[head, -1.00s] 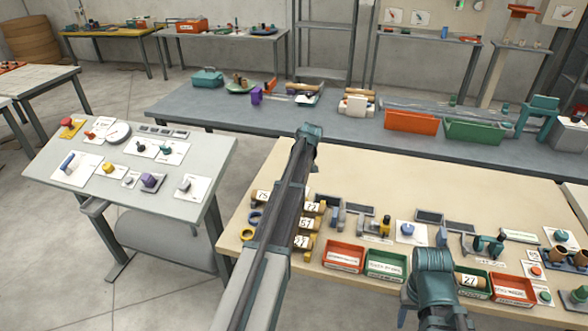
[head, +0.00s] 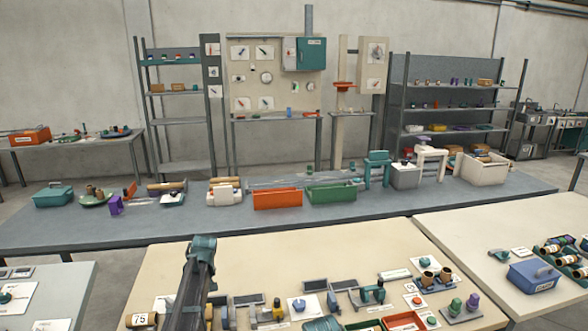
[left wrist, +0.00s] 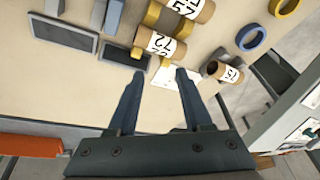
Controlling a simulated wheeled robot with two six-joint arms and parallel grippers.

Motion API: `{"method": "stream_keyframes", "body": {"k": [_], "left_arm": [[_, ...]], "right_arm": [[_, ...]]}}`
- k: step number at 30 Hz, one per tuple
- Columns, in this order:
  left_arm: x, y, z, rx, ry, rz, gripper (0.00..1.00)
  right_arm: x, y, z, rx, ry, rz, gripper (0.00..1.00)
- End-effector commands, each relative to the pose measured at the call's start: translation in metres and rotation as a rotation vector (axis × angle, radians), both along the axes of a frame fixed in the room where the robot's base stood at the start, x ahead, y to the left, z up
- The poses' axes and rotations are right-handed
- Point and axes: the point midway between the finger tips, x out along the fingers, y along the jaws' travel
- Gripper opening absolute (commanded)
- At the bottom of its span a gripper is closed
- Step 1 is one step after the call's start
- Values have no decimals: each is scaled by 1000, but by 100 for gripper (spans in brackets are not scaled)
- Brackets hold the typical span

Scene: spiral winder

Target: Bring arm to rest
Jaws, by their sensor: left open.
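My left gripper (left wrist: 160,75) is open in the left wrist view, its two dark fingers apart over the beige table (left wrist: 60,95). Nothing is held between the fingers. A cardboard tube labelled 72 (left wrist: 157,42) lies just beyond the fingertips, with another labelled tube (left wrist: 192,8) behind it. A tube labelled 75 (left wrist: 222,71) lies to the right, apart from the fingers. My right gripper is in neither view.
A blue ring (left wrist: 251,38) and a yellow ring (left wrist: 284,6) lie near the tubes. Grey flat plates (left wrist: 64,36) lie to the left. Behind the table is a grey bench with an orange bin (head: 278,199) and a green bin (head: 332,194). The beige table's back strip is clear.

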Motion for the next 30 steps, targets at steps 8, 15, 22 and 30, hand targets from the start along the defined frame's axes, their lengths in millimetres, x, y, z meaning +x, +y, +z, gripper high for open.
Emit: {"method": "stream_keyframes", "body": {"k": [8, 15, 22, 30], "left_arm": [[-136, -168, -7, -30, 179, -487, 50], [-252, -249, -9, -49, 317, -872, 50], [-305, -275, -10, -58, 381, -1058, 50], [-308, -277, -10, -60, 389, -1078, 50]], "right_arm": [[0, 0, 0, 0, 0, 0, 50], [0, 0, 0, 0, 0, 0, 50], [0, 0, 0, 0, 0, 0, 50], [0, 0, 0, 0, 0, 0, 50]]}}
